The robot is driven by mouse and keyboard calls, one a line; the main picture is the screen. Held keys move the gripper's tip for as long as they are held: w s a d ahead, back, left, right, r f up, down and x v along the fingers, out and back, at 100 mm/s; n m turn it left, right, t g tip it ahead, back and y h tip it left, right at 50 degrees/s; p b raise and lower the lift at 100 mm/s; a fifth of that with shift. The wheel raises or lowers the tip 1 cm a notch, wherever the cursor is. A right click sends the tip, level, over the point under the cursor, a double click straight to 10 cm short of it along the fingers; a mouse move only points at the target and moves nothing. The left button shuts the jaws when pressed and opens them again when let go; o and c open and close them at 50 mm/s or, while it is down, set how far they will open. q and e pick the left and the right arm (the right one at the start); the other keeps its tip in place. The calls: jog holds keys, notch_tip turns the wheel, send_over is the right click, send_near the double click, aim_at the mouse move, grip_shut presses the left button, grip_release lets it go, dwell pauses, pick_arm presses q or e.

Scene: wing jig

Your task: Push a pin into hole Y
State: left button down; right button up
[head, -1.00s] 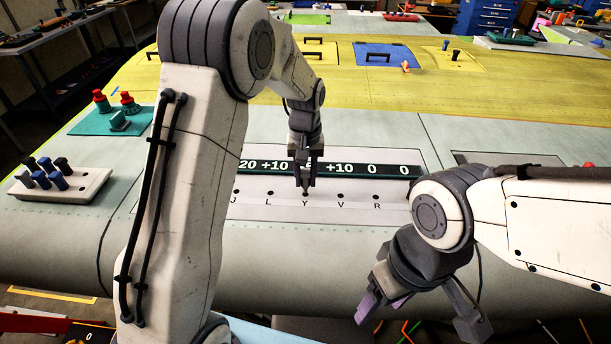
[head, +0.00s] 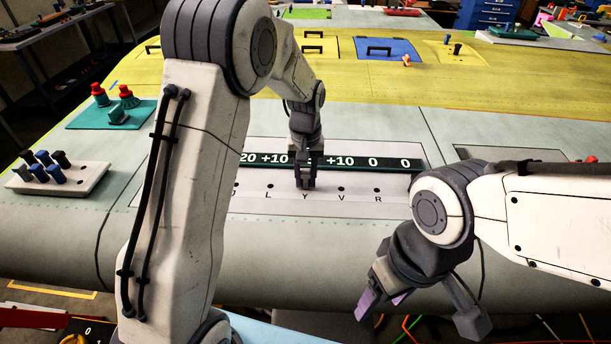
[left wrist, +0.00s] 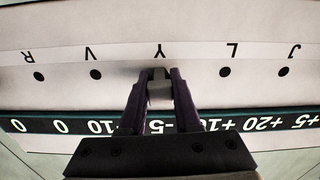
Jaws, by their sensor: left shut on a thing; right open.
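My left gripper (head: 306,186) is down at the hole strip (head: 260,200), right behind the letter Y (head: 305,197). In the left wrist view its two dark fingers (left wrist: 159,80) are shut on a grey pin (left wrist: 160,92), with the letter Y (left wrist: 160,50) just beyond the tips. Hole Y is hidden by the fingers and pin, so I cannot tell how deep the pin sits. The other holes, such as L (left wrist: 225,72) and V (left wrist: 96,73), look dark and empty. My right gripper (head: 418,312) is open and empty at the front right, off the panel.
A white pin block (head: 78,187) with several blue, black and grey pins stands at the left. A teal mat (head: 95,122) with red-topped parts lies behind it. A dark number bar (head: 375,163) runs just behind the holes. A blue panel (head: 400,54) is farther back.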

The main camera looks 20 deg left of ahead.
pick_arm(q)
jog(key=shift+f, duration=0.25)
jog(key=c, duration=0.5)
grip_release()
jog(key=shift+c, duration=0.2)
notch_tip(320, 180, up, 10)
jog(key=shift+b, duration=1.05)
notch_tip(320, 180, up, 8)
jog(key=p, duration=0.7)
jog(key=shift+r+p, duration=0.25)
jog(key=shift+p, duration=0.05)
